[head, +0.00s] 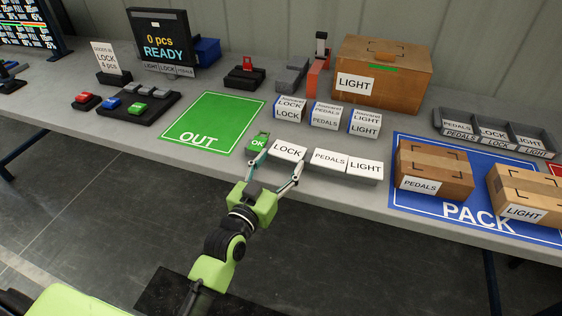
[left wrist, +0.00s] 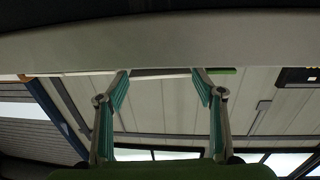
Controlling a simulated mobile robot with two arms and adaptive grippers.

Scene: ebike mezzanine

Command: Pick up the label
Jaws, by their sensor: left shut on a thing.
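A white label marked LOCK (head: 288,150) is at the front edge of the grey table in the head view. My left gripper (head: 279,165) reaches it from the front, with one finger at each end of the label, and is shut on it. In the left wrist view the two fingers (left wrist: 161,76) stand apart with a thin pale strip between their tips. White labels marked PEDALS (head: 329,160) and LIGHT (head: 365,170) lie just to the right. I cannot tell whether the LOCK label touches the table. My right gripper is not in view.
A green OK block (head: 258,142) stands close left of the label. Small LOCK (head: 289,109), PEDALS (head: 325,116) and LIGHT (head: 365,123) boxes stand behind. The green OUT mat (head: 225,110) is clear. The blue PACK mat (head: 408,208) holds cardboard boxes.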

